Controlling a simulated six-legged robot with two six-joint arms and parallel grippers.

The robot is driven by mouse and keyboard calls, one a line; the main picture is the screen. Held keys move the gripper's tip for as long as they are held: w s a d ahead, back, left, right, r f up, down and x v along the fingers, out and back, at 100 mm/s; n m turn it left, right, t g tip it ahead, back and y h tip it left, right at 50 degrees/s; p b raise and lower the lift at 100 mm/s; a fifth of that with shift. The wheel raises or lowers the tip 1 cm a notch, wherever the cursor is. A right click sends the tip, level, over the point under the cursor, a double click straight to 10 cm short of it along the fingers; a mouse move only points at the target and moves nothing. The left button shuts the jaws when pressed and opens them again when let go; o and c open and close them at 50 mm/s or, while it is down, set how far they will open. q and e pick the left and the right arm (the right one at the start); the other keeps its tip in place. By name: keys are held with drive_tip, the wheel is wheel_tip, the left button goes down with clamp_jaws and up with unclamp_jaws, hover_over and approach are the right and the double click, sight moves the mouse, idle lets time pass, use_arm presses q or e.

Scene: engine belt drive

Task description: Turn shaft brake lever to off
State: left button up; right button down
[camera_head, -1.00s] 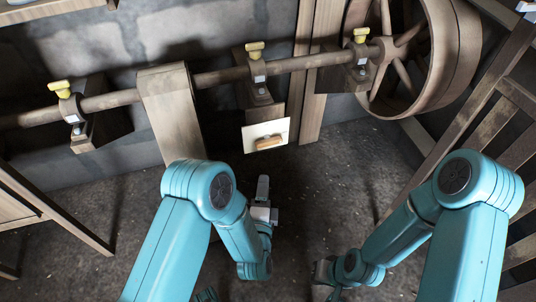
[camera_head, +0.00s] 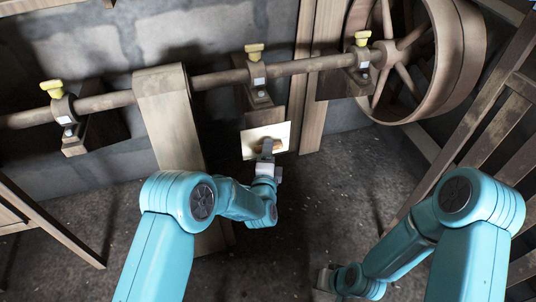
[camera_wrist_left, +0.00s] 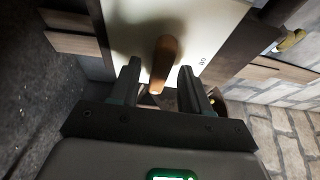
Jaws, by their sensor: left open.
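The shaft brake lever is a short wooden handle (camera_wrist_left: 163,62) on a white plate (camera_head: 282,129). In the wrist view the plate (camera_wrist_left: 210,20) has small dark lettering near its right edge. My left gripper (camera_head: 266,150) is in front of the plate in the head view and covers most of the handle. In the wrist view its open fingers (camera_wrist_left: 159,76) stand on either side of the handle's near end, with a gap showing on both sides. My right gripper (camera_head: 325,279) is low in the head view, apart from the plate, and its fingers are hard to make out.
A long shaft (camera_head: 215,79) runs across above the plate through bearing blocks with yellow caps (camera_head: 254,48). A large wooden pulley wheel (camera_head: 440,60) is at right. A wooden post (camera_head: 172,115) stands left of the plate. The floor below is clear.

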use_arm(q)
clamp_jaws()
drive_tip(key=shift+n, duration=0.3)
drive_tip(key=shift+w+d+f+n+t+y, duration=0.15)
drive_tip(key=shift+n+t+y, duration=0.8)
drive_tip(key=shift+n, duration=2.7)
drive_tip(key=shift+s+d+f+n+t+y, duration=0.15)
drive_tip(key=shift+n+y, duration=1.65)
drive_tip(key=shift+n, duration=1.8)
drive_tip(key=shift+w+d+f+n+t+y, duration=0.15)
drive_tip(key=shift+n+t+y, duration=0.85)
drive_tip(key=shift+n, duration=2.65)
drive_tip(key=shift+n+g+y, duration=0.3)
drive_tip(key=shift+g+y, duration=0.05)
drive_tip(key=shift+g, duration=0.05)
unclamp_jaws()
